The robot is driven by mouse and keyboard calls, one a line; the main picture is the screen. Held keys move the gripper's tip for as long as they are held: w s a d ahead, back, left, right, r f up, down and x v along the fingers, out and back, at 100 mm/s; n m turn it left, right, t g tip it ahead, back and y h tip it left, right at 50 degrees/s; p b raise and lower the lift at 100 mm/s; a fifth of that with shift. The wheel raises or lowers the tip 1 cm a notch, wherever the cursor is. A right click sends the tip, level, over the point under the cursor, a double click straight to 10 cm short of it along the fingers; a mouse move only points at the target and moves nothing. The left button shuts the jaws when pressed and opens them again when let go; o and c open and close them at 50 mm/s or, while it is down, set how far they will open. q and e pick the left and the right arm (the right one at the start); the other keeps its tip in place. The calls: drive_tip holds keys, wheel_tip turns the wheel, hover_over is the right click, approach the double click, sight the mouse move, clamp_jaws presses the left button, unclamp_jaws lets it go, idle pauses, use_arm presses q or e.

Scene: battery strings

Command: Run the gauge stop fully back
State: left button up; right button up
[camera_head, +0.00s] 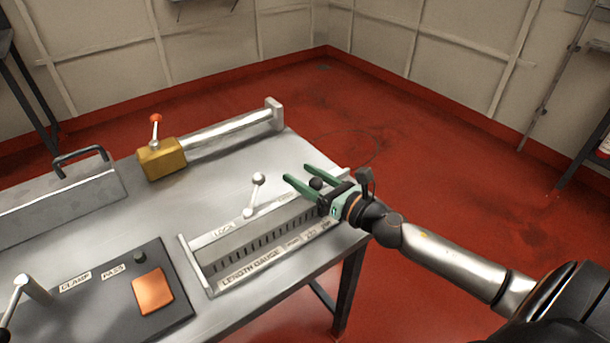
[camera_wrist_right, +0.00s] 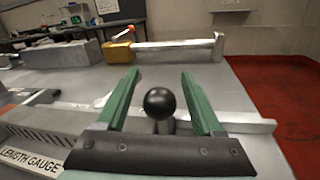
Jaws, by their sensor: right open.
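The length gauge (camera_head: 262,273) is a slotted metal rail at the right front of the grey bench; its lettering also shows in the right wrist view (camera_wrist_right: 31,160). A black ball knob (camera_head: 316,184), seemingly the gauge stop's handle, stands near its right end. In the right wrist view the knob (camera_wrist_right: 160,103) lies between my right gripper's green fingers, with a visible gap on each side. My right gripper (camera_head: 298,175) is open, its fingertips reaching past the knob. The stop's body is mostly hidden behind the gripper. My left gripper is not in view.
A lock lever with a pale ball (camera_head: 258,179) stands left of the knob, behind the gauge. A yellow block (camera_head: 162,160) with a red-tipped lever sits on a rail at the back. A dark panel (camera_head: 180,311) with an orange pad lies at the front left.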

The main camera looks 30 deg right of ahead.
clamp_jaws()
idle(0.4)
idle(0.9)
